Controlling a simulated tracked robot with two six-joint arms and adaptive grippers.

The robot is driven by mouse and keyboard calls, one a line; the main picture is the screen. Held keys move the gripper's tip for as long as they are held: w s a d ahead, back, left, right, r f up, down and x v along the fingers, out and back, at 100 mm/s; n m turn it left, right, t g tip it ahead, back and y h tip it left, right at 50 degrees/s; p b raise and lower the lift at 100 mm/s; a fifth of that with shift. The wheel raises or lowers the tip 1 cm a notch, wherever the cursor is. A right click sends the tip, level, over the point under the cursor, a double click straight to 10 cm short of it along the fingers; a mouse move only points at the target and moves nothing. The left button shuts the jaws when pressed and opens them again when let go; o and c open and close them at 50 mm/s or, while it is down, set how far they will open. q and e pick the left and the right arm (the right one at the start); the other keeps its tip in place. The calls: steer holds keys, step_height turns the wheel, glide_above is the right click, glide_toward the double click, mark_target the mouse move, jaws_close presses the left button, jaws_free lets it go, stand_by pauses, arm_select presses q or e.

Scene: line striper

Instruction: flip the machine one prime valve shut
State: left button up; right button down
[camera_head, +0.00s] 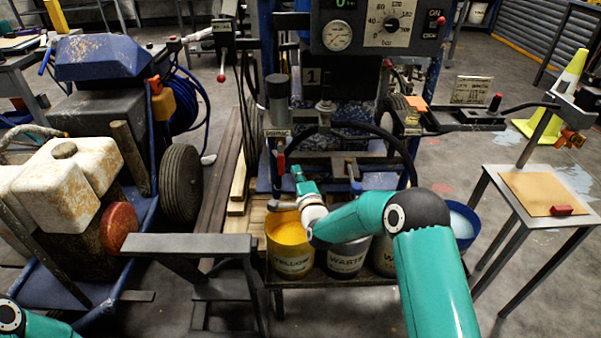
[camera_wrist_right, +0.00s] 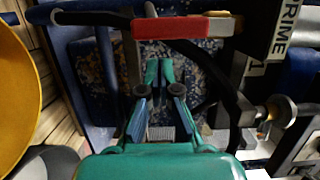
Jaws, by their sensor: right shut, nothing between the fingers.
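Machine one (camera_head: 312,76) carries a plate marked 1 and stands at the centre back of the head view. Its prime valve has a red-sleeved lever (camera_head: 281,163), which hangs down below a small label in the head view. My right gripper (camera_head: 296,171) is shut and empty just right of the lever. In the right wrist view its fingertips (camera_wrist_right: 159,70) sit below the red sleeve, apparently apart from it. My left gripper is out of view.
A yellow bucket (camera_head: 290,262) and a waste bucket (camera_head: 346,262) stand below my right arm. A black hose (camera_head: 408,160) arcs right of the valve. Another striper (camera_head: 100,60) stands at left. A side table (camera_head: 545,190) stands at right.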

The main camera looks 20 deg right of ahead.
steer(key=shift+w+a, duration=0.2)
steer(key=shift+a, duration=0.5)
